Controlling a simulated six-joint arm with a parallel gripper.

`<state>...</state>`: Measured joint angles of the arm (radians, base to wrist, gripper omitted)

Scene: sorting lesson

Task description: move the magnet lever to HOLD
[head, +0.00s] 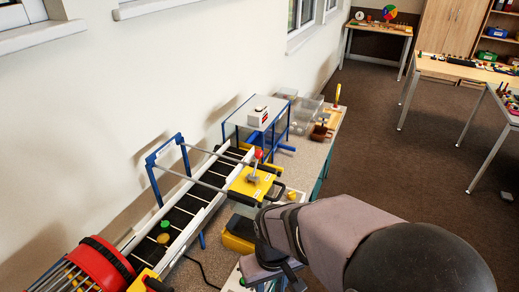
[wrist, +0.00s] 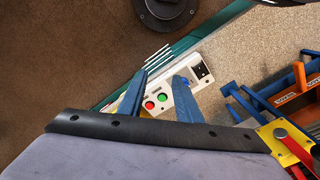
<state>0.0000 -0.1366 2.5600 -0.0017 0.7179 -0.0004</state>
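The lever with a red ball knob (head: 258,155) stands roughly upright on a yellow plate (head: 240,184) over the conveyor in the head view. Its markings are too small to read, so I cannot tell its setting. My gripper (head: 268,276) is low in the head view, to the front of the lever and apart from it. In the wrist view its two blue fingers (wrist: 160,82) are spread apart with nothing between them. A yellow plate with a red bar (wrist: 292,142) shows at the right edge of the wrist view; I cannot tell whether it belongs to the lever.
A white control box (wrist: 190,84) with a red and a green button lies beyond the fingers. The conveyor (head: 180,215) runs along the wall, carrying a green piece (head: 164,238). A red drum (head: 96,262) sits at its near end. A blue-framed stand (head: 258,112) is behind.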

